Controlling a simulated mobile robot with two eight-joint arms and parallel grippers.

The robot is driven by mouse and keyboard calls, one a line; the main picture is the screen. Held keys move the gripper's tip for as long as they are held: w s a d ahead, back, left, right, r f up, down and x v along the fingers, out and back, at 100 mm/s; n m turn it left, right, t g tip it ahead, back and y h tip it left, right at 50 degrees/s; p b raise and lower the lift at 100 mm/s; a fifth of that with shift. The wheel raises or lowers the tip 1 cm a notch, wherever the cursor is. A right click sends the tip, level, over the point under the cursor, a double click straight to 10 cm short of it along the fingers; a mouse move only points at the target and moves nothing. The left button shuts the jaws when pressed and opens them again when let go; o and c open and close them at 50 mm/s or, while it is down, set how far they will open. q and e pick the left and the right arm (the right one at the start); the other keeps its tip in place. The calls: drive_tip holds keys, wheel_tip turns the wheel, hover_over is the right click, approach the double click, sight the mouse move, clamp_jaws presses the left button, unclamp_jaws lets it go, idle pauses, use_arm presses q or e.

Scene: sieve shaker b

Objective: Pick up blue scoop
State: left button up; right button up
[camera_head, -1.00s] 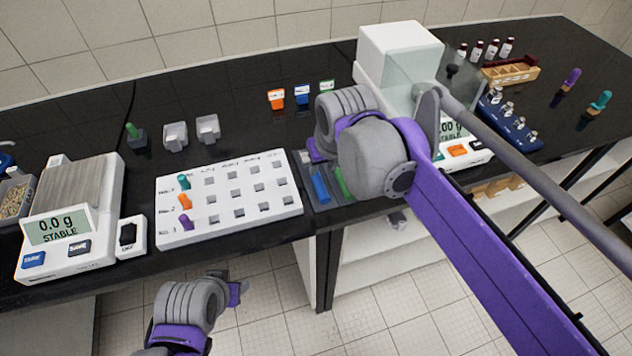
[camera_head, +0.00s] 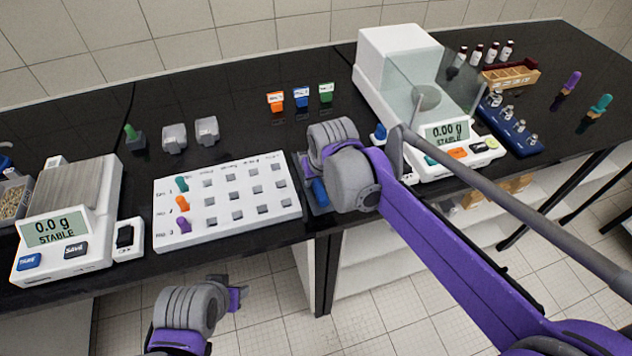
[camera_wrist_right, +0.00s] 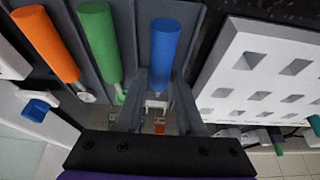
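The blue scoop (camera_head: 320,192) lies in a dark grey holder (camera_head: 309,203) at the bench's front edge, partly hidden by my right wrist. In the right wrist view, its blue handle (camera_wrist_right: 164,52) points upward in the picture. My right gripper (camera_wrist_right: 158,105) is open, with its grey fingers on either side of the lower part of the scoop; I cannot tell whether they touch it. In the head view my right wrist hides its fingers. My left gripper (camera_head: 237,297) is low in front of the bench, away from the scoop; its opening is unclear.
Green (camera_wrist_right: 100,45) and orange (camera_wrist_right: 45,43) handles lie beside the blue one. A white holed rack (camera_head: 228,230) stands left of the holder. A balance with a glass shield (camera_head: 398,50) stands to the right. Another balance (camera_head: 62,245) is at far left.

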clamp_jaws()
